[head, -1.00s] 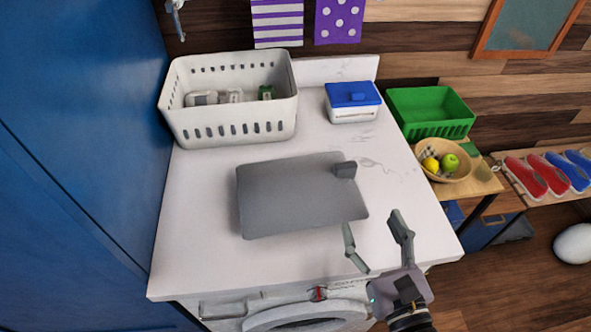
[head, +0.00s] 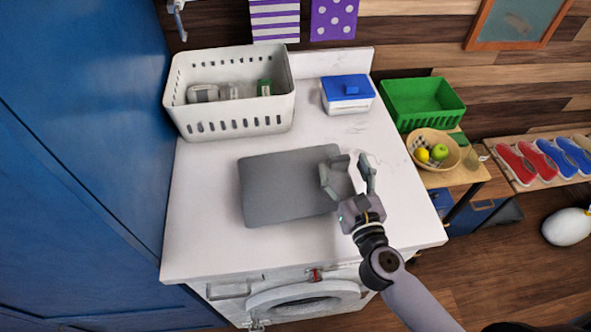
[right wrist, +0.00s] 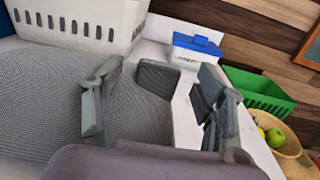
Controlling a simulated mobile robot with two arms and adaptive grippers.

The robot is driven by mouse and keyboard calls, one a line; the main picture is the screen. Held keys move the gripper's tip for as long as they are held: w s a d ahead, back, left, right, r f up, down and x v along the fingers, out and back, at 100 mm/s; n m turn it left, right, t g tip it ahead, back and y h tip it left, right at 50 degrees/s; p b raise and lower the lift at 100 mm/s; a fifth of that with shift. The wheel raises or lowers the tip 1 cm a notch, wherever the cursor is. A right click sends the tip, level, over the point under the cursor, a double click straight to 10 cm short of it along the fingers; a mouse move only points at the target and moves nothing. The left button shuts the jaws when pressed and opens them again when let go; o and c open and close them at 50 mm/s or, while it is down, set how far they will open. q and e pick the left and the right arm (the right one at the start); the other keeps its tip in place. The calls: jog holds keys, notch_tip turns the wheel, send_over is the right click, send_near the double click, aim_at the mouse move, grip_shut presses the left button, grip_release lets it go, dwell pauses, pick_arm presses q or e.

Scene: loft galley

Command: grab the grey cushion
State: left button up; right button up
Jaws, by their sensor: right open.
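The grey cushion (head: 285,188) lies flat on the white worktop above the washing machine. It is a thin rectangle with a small grey tab standing up at its right edge. In the right wrist view its woven surface (right wrist: 40,100) fills the left side, and the tab (right wrist: 158,78) shows between my fingers. My right gripper (head: 345,168) is open over the cushion's right edge, with one finger on each side of the tab. It also shows in the right wrist view (right wrist: 158,72). I cannot tell whether the fingers touch the cushion. My left gripper is not in view.
A white basket (head: 228,124) with small items stands behind the cushion. A blue-lidded white box (head: 347,106) is at the back right. A green crate (head: 425,117) and a fruit bowl (head: 449,158) are beyond the worktop's right edge. A tall blue panel (head: 85,150) borders the left.

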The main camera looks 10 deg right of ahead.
aim_at(341, 163)
jog(key=w, duration=0.3)
jog(key=shift+w+a+f+p, duration=0.1)
jog(key=shift+a+f+p, duration=0.05)
jog(key=shift+p, duration=0.2)
grip_shut()
dwell(0.5)
